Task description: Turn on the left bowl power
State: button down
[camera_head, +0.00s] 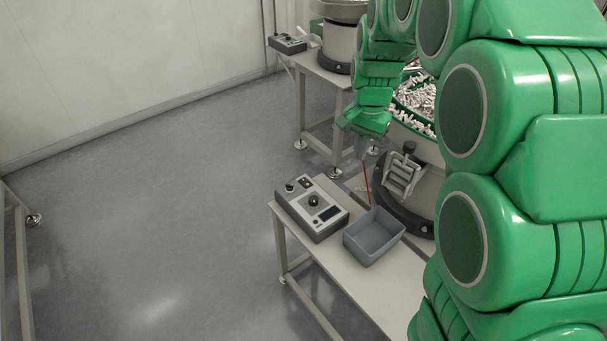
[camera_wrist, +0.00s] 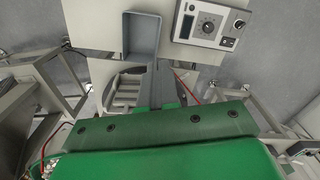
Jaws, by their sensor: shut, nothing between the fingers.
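A grey control box (camera_head: 298,214) with a black dial, a small dark display and a dark switch lies on the near table, in front of the near feeder bowl (camera_head: 432,128). The box also shows at the top right of the wrist view (camera_wrist: 196,36), where its switch (camera_wrist: 228,42) is at the lower right corner. A second control box (camera_head: 288,45) stands on the far table beside the far bowl (camera_head: 341,42). My gripper (camera_head: 369,152) hangs above and behind the near box, apart from it. In the wrist view its dark fingers (camera_wrist: 157,82) are together and empty.
A grey open bin (camera_head: 368,248) stands right of the near box and looks empty. A thin red line (camera_head: 366,182) rises behind the table (camera_head: 350,287). The near bowl holds many metal parts.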

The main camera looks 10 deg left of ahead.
jog(key=w+a+f+m, duration=0.1)
jog(key=w+a+f, duration=0.3)
jog(key=w, duration=0.2)
jog(key=w+a+f+m, duration=0.1)
jog(key=w+a+f, duration=0.35)
jog(key=w, duration=0.25)
jog(key=m+t, duration=0.1)
jog(key=m, duration=0.1)
send_over(303, 180)
jog(key=s+d, duration=0.1)
notch_tip(303, 180, down, 9)
jog(key=shift+d+f+y, duration=0.15)
jog(key=shift+d+y, duration=0.05)
jog(key=shift+y, duration=0.2)
jog(key=f, duration=0.4)
jog(key=a+f, duration=0.1)
jog(key=f, duration=0.4)
jog(key=w+f, duration=0.1)
jog(key=f, duration=0.4)
jog(key=shift+w+a, duration=0.1)
jog(key=shift+a, duration=0.05)
jog(key=shift+f, duration=0.2)
jog(key=shift+r, duration=0.1)
